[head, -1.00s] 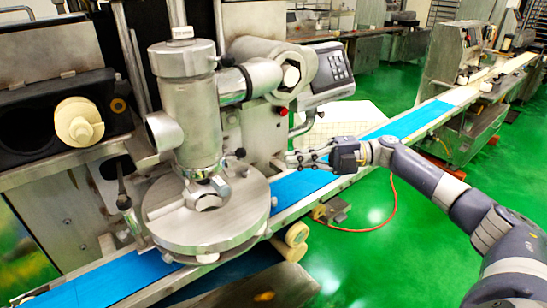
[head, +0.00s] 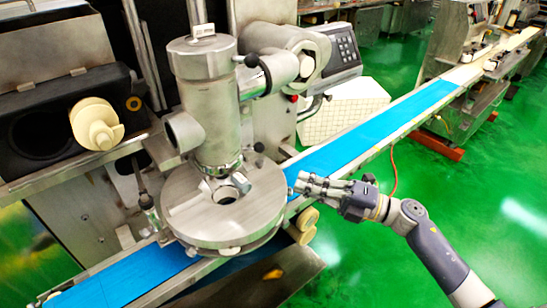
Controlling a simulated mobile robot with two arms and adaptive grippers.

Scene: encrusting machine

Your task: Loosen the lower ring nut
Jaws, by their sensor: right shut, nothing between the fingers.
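The encrusting machine's upright metal cylinder (head: 211,110) stands over a wide round steel disc (head: 185,205). A narrow metal ring (head: 219,169) shows at the cylinder's foot, just above the disc; I take it for the lower ring nut, but cannot be sure. A short open pipe piece (head: 222,193) sits in front of it on the disc. My right gripper (head: 298,183) is shut and empty, just right of the disc's rim and over the belt's near edge, pointing left. It looks apart from the ring. My left gripper is not in view.
A blue conveyor belt (head: 365,133) runs under the disc from lower left to upper right. A control panel (head: 338,50) and a larger hex nut (head: 300,62) on a side pipe are behind. Green floor (head: 470,180) is open at the right.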

